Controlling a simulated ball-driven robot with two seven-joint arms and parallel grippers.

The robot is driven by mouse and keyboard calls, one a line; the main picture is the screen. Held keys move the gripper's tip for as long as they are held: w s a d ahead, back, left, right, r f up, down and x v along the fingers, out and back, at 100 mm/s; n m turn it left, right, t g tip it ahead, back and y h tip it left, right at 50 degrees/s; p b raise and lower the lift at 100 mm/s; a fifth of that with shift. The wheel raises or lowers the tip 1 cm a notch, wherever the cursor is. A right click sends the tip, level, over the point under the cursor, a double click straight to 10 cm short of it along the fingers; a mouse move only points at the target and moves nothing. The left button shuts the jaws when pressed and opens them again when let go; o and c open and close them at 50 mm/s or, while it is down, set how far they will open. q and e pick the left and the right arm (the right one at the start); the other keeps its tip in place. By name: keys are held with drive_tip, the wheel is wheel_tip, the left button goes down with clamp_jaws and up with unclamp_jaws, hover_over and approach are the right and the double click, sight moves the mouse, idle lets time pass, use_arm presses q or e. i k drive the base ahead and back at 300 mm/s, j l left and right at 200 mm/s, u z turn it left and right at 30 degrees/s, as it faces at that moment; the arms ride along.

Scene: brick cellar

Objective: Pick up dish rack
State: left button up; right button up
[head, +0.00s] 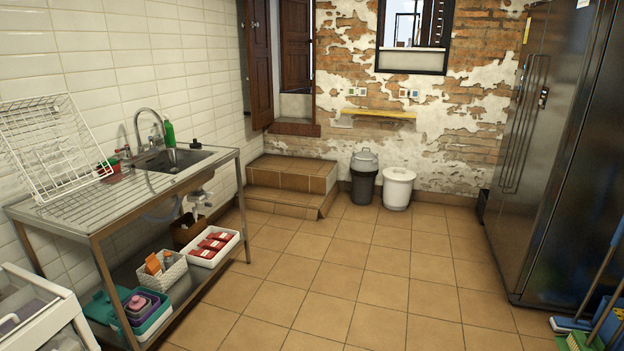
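The white wire dish rack (50,147) is at the left of the head view. It is tilted, with its lower edge on the ribbed drainboard of the metal sink table (97,211) and its upper part near the tiled wall. Nothing shows in it. Neither of my grippers is in view.
The sink (172,160) with a tap is right of the rack. A green bottle (169,134) stands behind it. Bins and baskets fill the lower shelf. A white cart (45,322) stands at the lower left. A dark fridge (560,150) is at right. The middle floor is clear.

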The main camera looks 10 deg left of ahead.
sight(38, 198)
drive_tip(key=i+j+u, duration=0.2)
drive_tip(key=i+u, duration=0.2)
drive_tip(key=i, duration=0.3)
drive_tip(key=i+u, duration=0.4)
drive_tip(key=i, duration=0.25)
drive_tip(key=i+l+u, duration=0.4)
drive_tip(key=i, duration=0.25)
drive_tip(key=i+j, duration=0.05)
drive_tip(key=j, duration=0.05)
